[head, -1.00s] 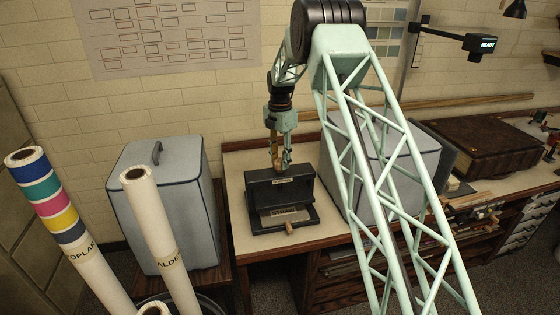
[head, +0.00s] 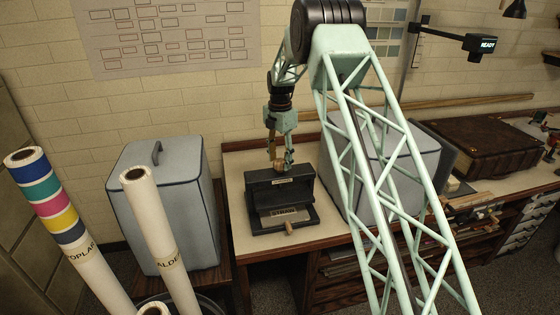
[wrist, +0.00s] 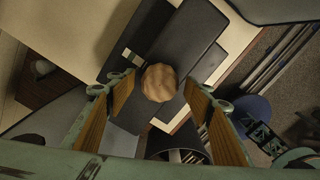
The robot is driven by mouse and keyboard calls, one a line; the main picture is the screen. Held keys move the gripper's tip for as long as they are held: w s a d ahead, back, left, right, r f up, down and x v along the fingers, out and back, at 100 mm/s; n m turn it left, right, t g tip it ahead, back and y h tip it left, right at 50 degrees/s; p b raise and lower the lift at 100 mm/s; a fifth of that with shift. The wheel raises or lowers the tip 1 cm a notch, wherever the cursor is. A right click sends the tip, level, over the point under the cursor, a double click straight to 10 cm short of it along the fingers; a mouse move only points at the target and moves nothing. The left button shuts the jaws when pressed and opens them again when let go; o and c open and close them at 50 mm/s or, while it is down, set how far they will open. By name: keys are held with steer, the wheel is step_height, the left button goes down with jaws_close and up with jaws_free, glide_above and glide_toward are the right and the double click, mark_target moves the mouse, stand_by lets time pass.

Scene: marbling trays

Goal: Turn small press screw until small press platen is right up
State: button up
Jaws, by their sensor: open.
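The small press (head: 264,190) is a black block with a stepped front, upright on the bench. Its screw has a round wooden knob (wrist: 159,82) on top, which shows small in the head view (head: 280,168). My gripper (head: 281,163) is above the press, pointing down, its wood-lined fingers open on both sides of the knob. In the wrist view the knob sits between the fingertips with a gap on each side. The platen's height is hard to tell; the press top hides it from the wrist view.
A grey covered box (head: 165,205) stands left of the bench, with paper rolls (head: 165,235) in front of it. Another grey box (head: 345,170) stands right of the press, partly behind my arm. The bench top (head: 238,180) is clear left of the press.

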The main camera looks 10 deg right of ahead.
mark_target(280, 161)
step_height(280, 161, up, 12)
stand_by(0.8)
stand_by(0.3)
steer(key=s+r+m+t+b, duration=0.1)
steer(key=s+r+m+b, duration=0.35)
steer(key=s+r, duration=0.95)
steer(key=s+r+m+t+b, duration=0.1)
steer(key=s+r+m, duration=0.25)
steer(key=s, duration=0.65)
steer(key=s+r+m, duration=0.3)
steer(key=s+m, duration=0.1)
steer(key=s, duration=0.6)
steer(key=s+f+m+b, duration=0.1)
steer(key=s+f+m, duration=0.2)
steer(key=s, duration=0.9)
steer(key=s+f+m+t+b, duration=0.1)
steer(key=s+m, duration=0.4)
steer(key=s, duration=0.8)
steer(key=s+f+m+t+b, duration=0.1)
steer(key=s+f+m+b, duration=0.2)
steer(key=s, duration=1)
steer(key=shift+d+f+m, duration=0.15)
steer(key=shift+f+m, duration=0.35)
steer(key=shift+f, duration=0.85)
